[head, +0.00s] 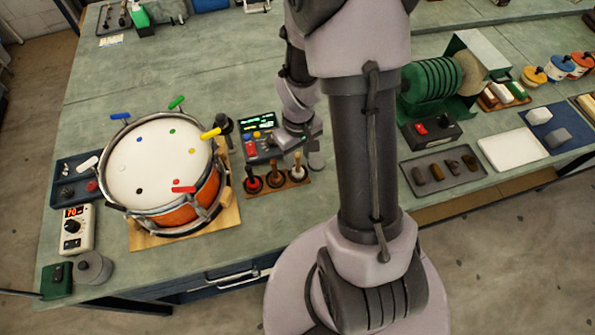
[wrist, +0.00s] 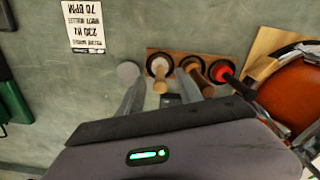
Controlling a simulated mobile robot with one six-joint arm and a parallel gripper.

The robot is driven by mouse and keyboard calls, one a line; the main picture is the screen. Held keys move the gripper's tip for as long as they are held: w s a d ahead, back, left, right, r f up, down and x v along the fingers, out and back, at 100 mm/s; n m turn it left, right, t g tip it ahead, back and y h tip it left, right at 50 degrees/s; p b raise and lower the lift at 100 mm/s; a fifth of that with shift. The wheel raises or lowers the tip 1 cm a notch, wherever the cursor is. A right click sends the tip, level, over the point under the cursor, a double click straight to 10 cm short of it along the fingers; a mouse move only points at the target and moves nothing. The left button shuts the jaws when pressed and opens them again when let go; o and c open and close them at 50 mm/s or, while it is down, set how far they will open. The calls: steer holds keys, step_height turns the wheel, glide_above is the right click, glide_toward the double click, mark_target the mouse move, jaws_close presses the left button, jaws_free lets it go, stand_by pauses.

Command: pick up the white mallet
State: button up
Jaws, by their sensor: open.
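The white mallet (head: 298,173) stands upright in the right-hand place of a small wooden rack (head: 280,183). In the wrist view the white mallet (wrist: 160,72) shows its pale head and wooden handle between my two grey fingers. My gripper (head: 301,148) is open, close to the rack, and part of it hides some of the rack's back. In the wrist view my gripper (wrist: 158,88) has a finger on each side of the handle. I cannot tell whether either finger touches it.
A brown mallet (head: 275,175) and a red mallet (head: 252,180) stand close beside the white one. The orange drum (head: 182,212) is to the left, and a control box (head: 262,148) is behind the rack. A printed card (wrist: 84,25) lies on the bench.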

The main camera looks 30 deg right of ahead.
mark_target(298, 165)
step_height(298, 165, down, 3)
steer(key=shift+r+b, duration=0.1)
steer(key=shift+b, duration=0.2)
jaws_close()
stand_by(1.1)
